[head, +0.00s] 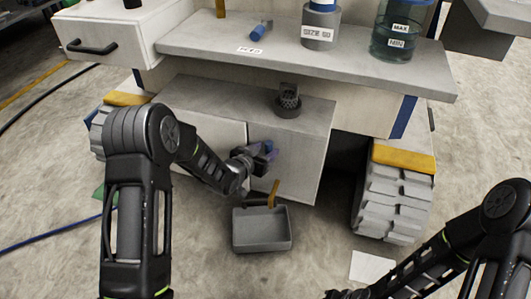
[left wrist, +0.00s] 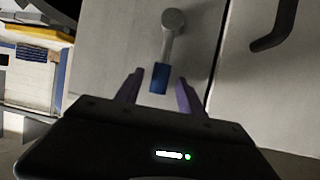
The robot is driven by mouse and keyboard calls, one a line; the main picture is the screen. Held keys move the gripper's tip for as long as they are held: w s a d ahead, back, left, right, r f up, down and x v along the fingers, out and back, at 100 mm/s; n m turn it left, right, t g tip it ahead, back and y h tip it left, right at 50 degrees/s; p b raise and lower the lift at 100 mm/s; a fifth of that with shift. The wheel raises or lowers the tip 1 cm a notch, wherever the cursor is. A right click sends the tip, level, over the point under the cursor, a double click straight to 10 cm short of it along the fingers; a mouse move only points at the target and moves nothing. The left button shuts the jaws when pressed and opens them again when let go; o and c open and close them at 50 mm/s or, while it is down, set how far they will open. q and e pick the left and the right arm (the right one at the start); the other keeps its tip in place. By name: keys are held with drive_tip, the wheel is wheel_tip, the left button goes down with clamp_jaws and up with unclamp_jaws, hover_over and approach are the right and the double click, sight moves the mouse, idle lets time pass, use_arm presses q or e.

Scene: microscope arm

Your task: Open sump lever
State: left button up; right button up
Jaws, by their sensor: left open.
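The sump lever shows in the left wrist view, with a grey round pivot and shaft (left wrist: 172,24) and a blue grip (left wrist: 159,78) hanging down from it. It is mounted on a pale panel. My left gripper (left wrist: 160,79) is open, with one purple finger on each side of the blue grip and gaps between. In the head view my left gripper (head: 267,155) is at the front of the grey cabinet (head: 298,155), and only a bit of the blue grip (head: 268,146) shows. My right arm enters at the lower right; its gripper is out of frame.
A grey tray (head: 262,246) sits on the floor below the lever, with an orange handle piece (head: 274,192) above it. A tracked wheel (head: 393,200) stands to the right. A dark drain strainer (head: 288,100) is on the cabinet's ledge. A white sheet (head: 372,266) lies on the floor.

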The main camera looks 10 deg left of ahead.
use_arm(q)
drive_tip(key=shift+w, duration=0.2)
drive_tip(key=shift+c, duration=0.3)
clamp_jaws()
idle(1.1)
